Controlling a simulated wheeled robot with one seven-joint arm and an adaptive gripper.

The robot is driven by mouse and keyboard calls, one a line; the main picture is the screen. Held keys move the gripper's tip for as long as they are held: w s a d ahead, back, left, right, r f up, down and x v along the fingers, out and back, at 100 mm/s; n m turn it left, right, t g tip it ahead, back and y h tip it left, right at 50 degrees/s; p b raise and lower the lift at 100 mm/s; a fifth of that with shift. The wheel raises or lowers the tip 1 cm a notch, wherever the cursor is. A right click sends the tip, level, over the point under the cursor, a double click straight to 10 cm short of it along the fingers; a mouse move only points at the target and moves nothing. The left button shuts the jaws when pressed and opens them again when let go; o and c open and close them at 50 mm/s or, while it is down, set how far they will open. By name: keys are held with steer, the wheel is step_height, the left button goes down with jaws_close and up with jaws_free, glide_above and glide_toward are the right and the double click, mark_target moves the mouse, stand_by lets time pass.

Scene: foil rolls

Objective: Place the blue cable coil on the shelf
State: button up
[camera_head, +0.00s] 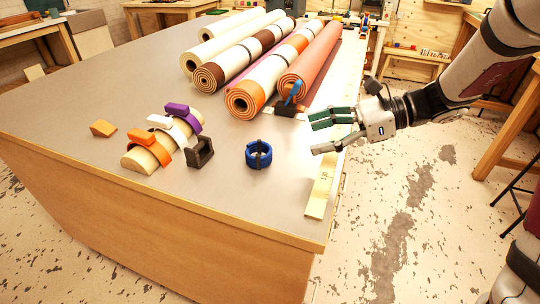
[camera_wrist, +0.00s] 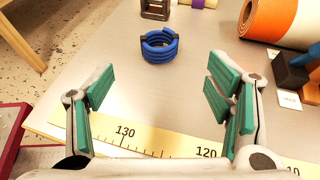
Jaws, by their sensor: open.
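The blue cable coil (camera_head: 258,154) lies on the grey table top near its front right corner, with a dark strap across it. It also shows in the wrist view (camera_wrist: 160,47), ahead of my fingers and apart from them. My gripper (camera_head: 328,132) is open and empty, with green finger pads, beside the table's right edge and to the right of the coil. In the wrist view my gripper (camera_wrist: 160,95) has its two fingers wide apart, with the coil beyond the gap between them. I cannot make out which surface is the shelf.
A yellow measuring strip (camera_head: 320,190) runs along the table's right edge. A dark brown holder (camera_head: 200,153) stands left of the coil, near a wooden half-round with coloured straps (camera_head: 140,158). Several rolls (camera_head: 260,85) lie behind, with a black block (camera_head: 285,109) in front.

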mark_target(264, 148)
steer(key=b+x, duration=0.1)
steer(key=x, duration=1.2)
steer(key=shift+a+f, duration=0.25)
steer(key=shift+c, duration=0.5)
steer(key=c, duration=1.3)
steer(key=shift+r, duration=0.15)
steer(key=shift+c, duration=0.2)
